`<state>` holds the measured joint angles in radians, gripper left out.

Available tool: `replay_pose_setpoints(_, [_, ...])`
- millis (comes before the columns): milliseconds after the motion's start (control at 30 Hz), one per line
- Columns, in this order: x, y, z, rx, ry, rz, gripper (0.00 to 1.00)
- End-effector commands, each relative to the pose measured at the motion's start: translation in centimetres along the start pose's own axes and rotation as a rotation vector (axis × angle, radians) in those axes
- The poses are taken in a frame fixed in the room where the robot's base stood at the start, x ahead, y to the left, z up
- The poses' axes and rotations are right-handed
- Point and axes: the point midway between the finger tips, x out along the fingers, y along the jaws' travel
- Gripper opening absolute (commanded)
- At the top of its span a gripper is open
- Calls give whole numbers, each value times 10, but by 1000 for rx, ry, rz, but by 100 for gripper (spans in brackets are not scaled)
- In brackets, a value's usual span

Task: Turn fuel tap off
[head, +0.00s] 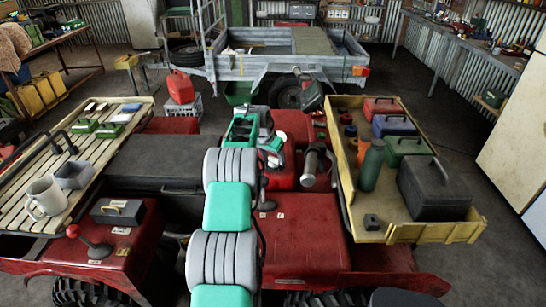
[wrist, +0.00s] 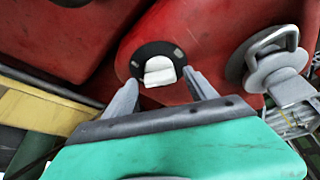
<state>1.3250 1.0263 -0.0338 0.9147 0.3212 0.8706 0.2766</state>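The fuel tap shows in the wrist view as a white knob (wrist: 159,72) on a round black plate (wrist: 144,55), set in a red body panel (wrist: 195,22). My gripper (wrist: 160,77) is open, with one grey finger to the lower left of the knob and one to its right. The knob lies between the fingertips in the picture; I see no clear contact, and the depth gap is hard to judge. In the head view my teal and grey arm reaches over the red quad bike (head: 305,222). The tap cannot be made out there.
In the wrist view a round metal fitting with a loop (wrist: 272,65) sits close to the right of the tap. In the head view, a yellow tray (head: 402,234) with cans and a dark box stands right, and a slatted rack (head: 22,207) with a mug (head: 46,197) stands left.

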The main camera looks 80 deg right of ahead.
Motion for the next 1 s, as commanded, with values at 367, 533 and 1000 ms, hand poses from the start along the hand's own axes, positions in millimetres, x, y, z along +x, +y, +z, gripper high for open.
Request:
replay_pose_setpoints(367, [0,0,0,-1,0,0,34])
replay_pose_setpoints(533, [0,0,0,-1,-1,0,20])
replay_pose_setpoints(1000, [1,0,1,-24,-1,-10,3])
